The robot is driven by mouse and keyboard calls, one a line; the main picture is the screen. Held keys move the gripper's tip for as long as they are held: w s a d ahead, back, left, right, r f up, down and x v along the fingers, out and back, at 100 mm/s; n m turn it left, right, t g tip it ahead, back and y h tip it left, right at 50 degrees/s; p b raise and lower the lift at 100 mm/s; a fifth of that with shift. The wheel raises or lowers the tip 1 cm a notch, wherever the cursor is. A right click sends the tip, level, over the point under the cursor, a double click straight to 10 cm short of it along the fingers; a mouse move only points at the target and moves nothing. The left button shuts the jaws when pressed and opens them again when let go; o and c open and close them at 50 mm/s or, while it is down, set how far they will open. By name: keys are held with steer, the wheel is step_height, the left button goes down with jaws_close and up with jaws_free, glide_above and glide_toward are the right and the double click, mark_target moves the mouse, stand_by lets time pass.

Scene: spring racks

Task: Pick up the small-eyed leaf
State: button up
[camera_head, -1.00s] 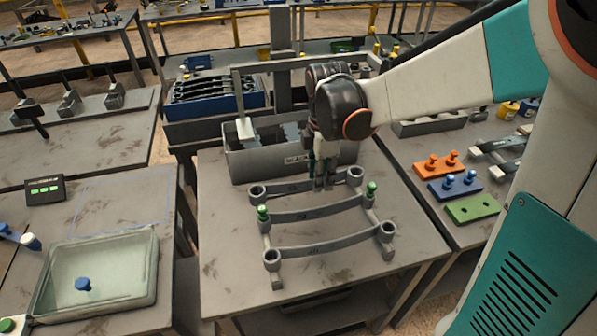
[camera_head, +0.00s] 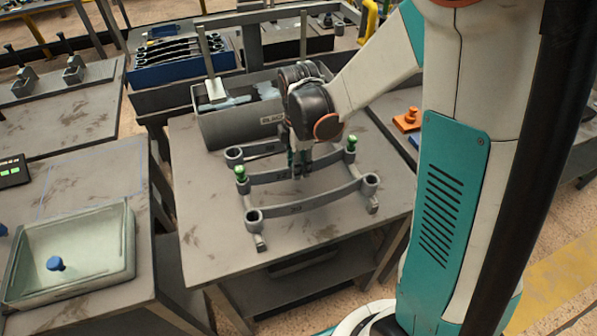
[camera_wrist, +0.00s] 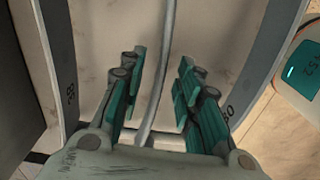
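Three grey curved leaves with ring eyes lie across a rack on the table: a back leaf (camera_head: 262,149), a middle leaf (camera_head: 325,170) and a front leaf (camera_head: 305,204). The middle leaf has green pegs at its ends. I cannot tell surely which leaf has the smallest eyes. My gripper (camera_head: 300,171) points down at the middle of the middle leaf. In the wrist view my gripper (camera_wrist: 160,92) is open, its teal-padded fingers on either side of a thin bar (camera_wrist: 155,75), apparently the middle leaf seen edge-on, with gaps on both sides. Its eyes are outside the wrist view.
A grey bin (camera_head: 225,125) stands behind the rack. A glass tray (camera_head: 105,275) with a blue knob (camera_head: 55,263) is on the left table. An orange block (camera_head: 407,122) lies at right. The front of the rack table (camera_head: 215,250) is clear.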

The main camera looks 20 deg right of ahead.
steer(key=shift+f, duration=0.75)
steer(key=shift+r, duration=0.1)
steer(key=shift+c, duration=0.2)
jaws_close()
